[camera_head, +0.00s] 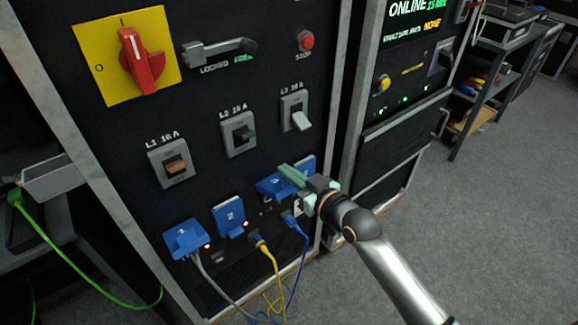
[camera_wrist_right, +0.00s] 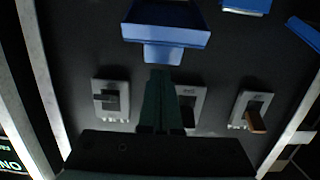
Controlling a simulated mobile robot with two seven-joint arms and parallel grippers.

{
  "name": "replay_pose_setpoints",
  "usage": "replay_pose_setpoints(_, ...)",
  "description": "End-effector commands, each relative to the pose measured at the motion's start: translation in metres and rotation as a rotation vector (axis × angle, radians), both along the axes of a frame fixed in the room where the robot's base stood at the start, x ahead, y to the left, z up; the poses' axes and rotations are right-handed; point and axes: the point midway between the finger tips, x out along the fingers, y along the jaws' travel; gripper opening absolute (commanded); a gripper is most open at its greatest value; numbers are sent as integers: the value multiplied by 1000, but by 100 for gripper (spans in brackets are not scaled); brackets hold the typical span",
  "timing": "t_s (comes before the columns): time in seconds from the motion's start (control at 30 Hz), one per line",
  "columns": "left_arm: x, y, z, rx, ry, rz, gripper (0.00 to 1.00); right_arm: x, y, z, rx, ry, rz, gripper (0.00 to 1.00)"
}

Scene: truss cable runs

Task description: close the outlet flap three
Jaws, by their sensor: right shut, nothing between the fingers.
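Outlet flap three (camera_head: 271,187) is a blue lid marked 3, low on the black panel. It appears tilted out from the panel. My right gripper (camera_head: 285,170) has green fingers, shut and empty, at the right upper side of this flap and partly covering it. In the right wrist view, the blue flap (camera_wrist_right: 165,35) stands out towards the camera, and the shut fingertips (camera_wrist_right: 160,73) are right by its edge. I cannot tell whether they touch it. My left gripper is not in view.
Yellow (camera_head: 266,252) and blue (camera_head: 303,238) cables hang below. Breakers (camera_head: 239,134) sit above. Open floor (camera_head: 470,230) lies right.

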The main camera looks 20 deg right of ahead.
Motion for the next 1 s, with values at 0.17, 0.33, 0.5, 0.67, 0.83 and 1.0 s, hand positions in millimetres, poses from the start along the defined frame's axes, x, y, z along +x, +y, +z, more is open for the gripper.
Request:
replay_pose_setpoints(0.17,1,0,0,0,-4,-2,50,-4,-2,-7,0,0,-1,0)
replay_pose_setpoints(0.33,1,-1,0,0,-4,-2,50,-4,-2,-7,0,-1,-1,0)
replay_pose_setpoints(0.5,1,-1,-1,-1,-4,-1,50,-4,-2,-7,1,-2,-1,0)
replay_pose_setpoints(0.67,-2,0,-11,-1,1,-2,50,-6,-2,-12,7,-21,0,0)
replay_pose_setpoints(0.83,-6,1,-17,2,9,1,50,-8,-3,-13,17,-47,0,0)
replay_pose_setpoints(1.0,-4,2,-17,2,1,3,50,-10,-3,-15,22,-60,0,0)
